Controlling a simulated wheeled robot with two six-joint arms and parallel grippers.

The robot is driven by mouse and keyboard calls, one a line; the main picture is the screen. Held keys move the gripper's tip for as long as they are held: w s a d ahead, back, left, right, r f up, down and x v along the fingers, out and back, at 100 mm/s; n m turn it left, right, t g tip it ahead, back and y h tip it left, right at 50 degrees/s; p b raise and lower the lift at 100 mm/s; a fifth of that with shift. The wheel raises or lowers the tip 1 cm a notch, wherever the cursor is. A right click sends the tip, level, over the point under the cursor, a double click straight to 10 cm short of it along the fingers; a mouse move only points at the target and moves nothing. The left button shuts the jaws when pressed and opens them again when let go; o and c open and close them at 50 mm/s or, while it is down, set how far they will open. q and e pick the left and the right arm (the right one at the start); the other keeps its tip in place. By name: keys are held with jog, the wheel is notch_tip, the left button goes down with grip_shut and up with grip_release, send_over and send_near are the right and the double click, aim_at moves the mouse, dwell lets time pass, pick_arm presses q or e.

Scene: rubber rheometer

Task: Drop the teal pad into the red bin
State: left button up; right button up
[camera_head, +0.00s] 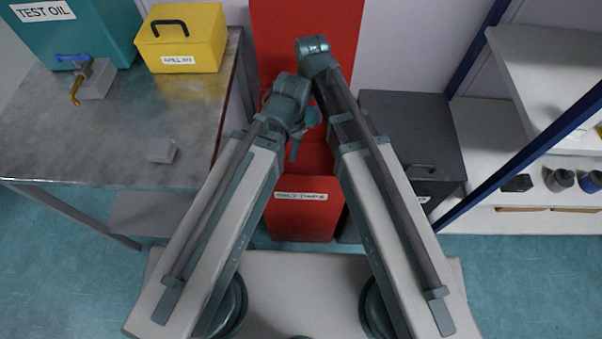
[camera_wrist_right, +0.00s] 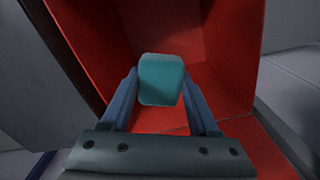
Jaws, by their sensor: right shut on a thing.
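The red bin (camera_head: 302,222) stands on the floor in the middle of the head view, with its tall red lid (camera_head: 305,14) raised behind it. The right wrist view looks into its red interior (camera_wrist_right: 225,50). My right gripper (camera_wrist_right: 160,88) is shut on the teal pad (camera_wrist_right: 160,72), which sits between the fingertips with the bin's red walls behind and around it. I cannot tell the pad's height from the bin floor. In the head view the arm ends overlap in front of the bin and hide the pad. My left gripper's jaws cannot be made out there.
A metal table (camera_head: 70,130) at left holds a teal oil tank (camera_head: 110,30), a yellow box (camera_head: 185,40) and a small grey block (camera_head: 161,151). A dark grey cabinet (camera_head: 415,140) stands right of the bin. White shelves (camera_head: 490,150) with blue posts stand further right.

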jog(key=shift+f+b, duration=2.6)
jog(key=shift+f, duration=0.2)
jog(key=shift+r, duration=0.1)
jog(key=o, duration=1.3)
jog(key=shift+c, duration=0.2)
jog(key=shift+r, duration=0.1)
notch_tip(320, 180, up, 14)
jog(key=p, duration=1.4)
jog(key=shift+f, duration=0.2)
